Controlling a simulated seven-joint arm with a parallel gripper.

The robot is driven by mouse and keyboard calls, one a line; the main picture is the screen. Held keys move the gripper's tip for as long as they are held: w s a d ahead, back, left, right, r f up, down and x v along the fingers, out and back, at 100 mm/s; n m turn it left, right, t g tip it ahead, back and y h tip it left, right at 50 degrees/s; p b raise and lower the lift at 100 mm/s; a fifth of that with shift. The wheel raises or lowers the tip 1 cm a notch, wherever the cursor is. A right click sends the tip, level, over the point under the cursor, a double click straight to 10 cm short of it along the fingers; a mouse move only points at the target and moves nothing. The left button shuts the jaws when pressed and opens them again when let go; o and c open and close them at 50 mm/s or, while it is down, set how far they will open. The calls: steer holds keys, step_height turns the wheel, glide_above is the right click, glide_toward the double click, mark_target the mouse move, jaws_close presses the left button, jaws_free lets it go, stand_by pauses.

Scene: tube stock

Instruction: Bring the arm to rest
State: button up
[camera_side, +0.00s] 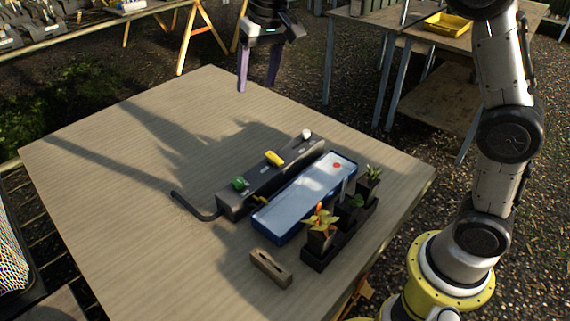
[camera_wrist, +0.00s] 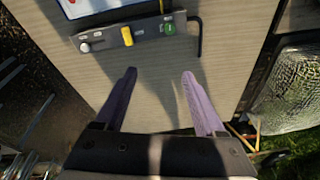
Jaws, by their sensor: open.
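My gripper (camera_side: 258,84) hangs in the air above the far edge of the table in the side view, well clear of everything on it. Its two purple fingers are apart with nothing between them. In the wrist view my gripper (camera_wrist: 158,75) is open over bare wood. The wooden table (camera_side: 130,190) lies below it.
A dark grey bar (camera_side: 285,172) carries green, yellow and white pieces. Beside it lie a blue tray (camera_side: 300,205), a black planter (camera_side: 345,238) with small potted plants, and a slotted wooden block (camera_side: 270,268). The table's left half is clear.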

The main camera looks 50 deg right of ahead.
steer(key=s+d+r+t, duration=0.1)
steer(key=s+d+r, duration=0.15)
steer(key=s, duration=0.65)
steer(key=s+d+r+t, duration=0.15)
steer(key=s+r, duration=0.25)
steer(key=s, duration=0.4)
steer(key=s+d+f+n, duration=0.1)
steer(key=s+f+n, duration=0.2)
steer(key=s+f, duration=0.8)
steer(key=s, duration=0.3)
steer(key=shift+d+f, duration=0.25)
steer(key=shift+d, duration=0.1)
steer(key=shift+t, duration=0.25)
